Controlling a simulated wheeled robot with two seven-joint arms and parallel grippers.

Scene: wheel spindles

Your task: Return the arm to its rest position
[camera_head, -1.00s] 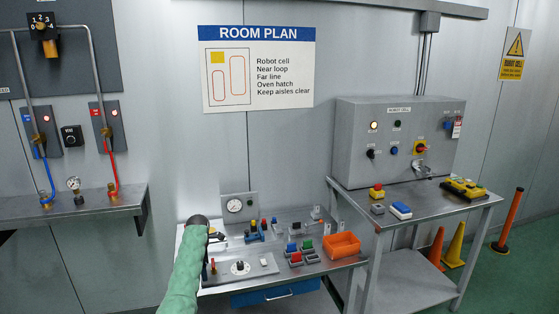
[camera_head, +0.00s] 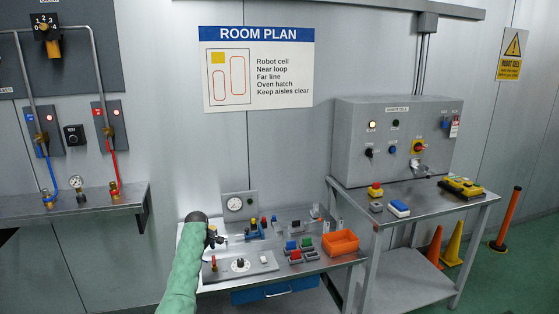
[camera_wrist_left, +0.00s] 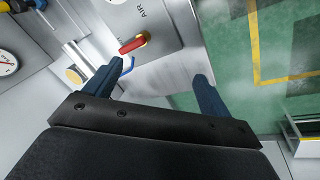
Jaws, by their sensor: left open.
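My left arm reaches in from the bottom of the head view in a green sleeve. My left gripper (camera_head: 216,239) is at the left end of the low workbench (camera_head: 330,262), partly hidden by its own wrist. In the left wrist view the gripper (camera_wrist_left: 163,75) has its two dark blue fingers wide apart. No held object shows between them. A red-handled valve (camera_wrist_left: 133,44) on a plate marked AIR shows beyond the fingers, with a blue hooked piece close to the left fingertip. Whether that piece is touched, I cannot tell. My right gripper is not in view.
The low bench carries a gauge (camera_head: 234,204), a dial panel (camera_head: 240,265), small coloured blocks and an orange bin (camera_head: 341,242). A control box (camera_head: 395,140) stands on the right table. A pipe shelf (camera_head: 90,203) is at left. Cones stand on the floor at right.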

